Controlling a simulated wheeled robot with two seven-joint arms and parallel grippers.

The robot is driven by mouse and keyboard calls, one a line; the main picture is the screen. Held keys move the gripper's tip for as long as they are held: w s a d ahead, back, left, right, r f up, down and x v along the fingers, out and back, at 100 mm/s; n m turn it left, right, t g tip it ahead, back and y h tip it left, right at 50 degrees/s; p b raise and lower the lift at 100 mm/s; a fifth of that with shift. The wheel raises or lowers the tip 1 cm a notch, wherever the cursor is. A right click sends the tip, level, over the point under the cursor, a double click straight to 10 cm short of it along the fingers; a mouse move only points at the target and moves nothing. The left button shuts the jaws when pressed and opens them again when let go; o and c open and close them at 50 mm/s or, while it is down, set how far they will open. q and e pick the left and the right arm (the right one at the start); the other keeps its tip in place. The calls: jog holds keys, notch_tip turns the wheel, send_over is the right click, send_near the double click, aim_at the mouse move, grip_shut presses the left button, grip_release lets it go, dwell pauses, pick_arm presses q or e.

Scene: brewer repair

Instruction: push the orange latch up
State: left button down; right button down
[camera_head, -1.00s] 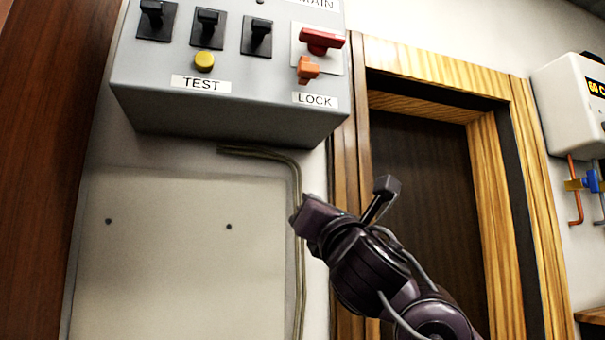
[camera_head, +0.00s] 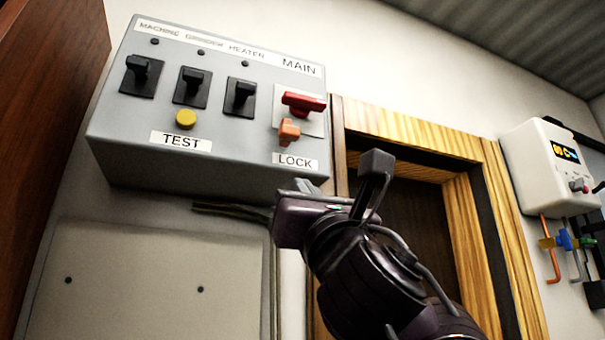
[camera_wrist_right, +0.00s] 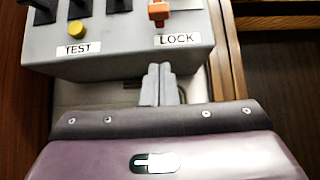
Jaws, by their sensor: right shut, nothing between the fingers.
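The orange latch (camera_head: 289,131) sits on the front of the grey switch box, just above the LOCK label (camera_head: 295,161) and below the red MAIN switch (camera_head: 303,103). The latch also shows at the top of the right wrist view (camera_wrist_right: 158,12). My right gripper (camera_head: 303,186) is below the box's lower right edge, under the latch and apart from it. In the right wrist view its fingers (camera_wrist_right: 159,84) are closed together and empty, pointing up toward the LOCK label. My left gripper is not in view.
The grey box (camera_head: 225,143) also carries several black switches and a yellow TEST button (camera_head: 186,119). A wooden door frame (camera_head: 410,139) stands close on the right. A white heater unit (camera_head: 548,165) with coloured valves hangs at far right. A blank wall panel (camera_head: 140,290) lies below the box.

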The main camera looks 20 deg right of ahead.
jog(key=p, duration=0.5)
send_near(286, 142)
jog(key=w, duration=0.4)
notch_tip(286, 142, up, 3)
jog(key=shift+a+f+p, duration=0.1)
jog(key=shift+a+p, duration=0.05)
jog(key=shift+p, duration=0.6)
jog(key=shift+s+r+p, duration=0.15)
jog(key=shift+r+p, duration=0.3)
jog(key=shift+r, duration=0.2)
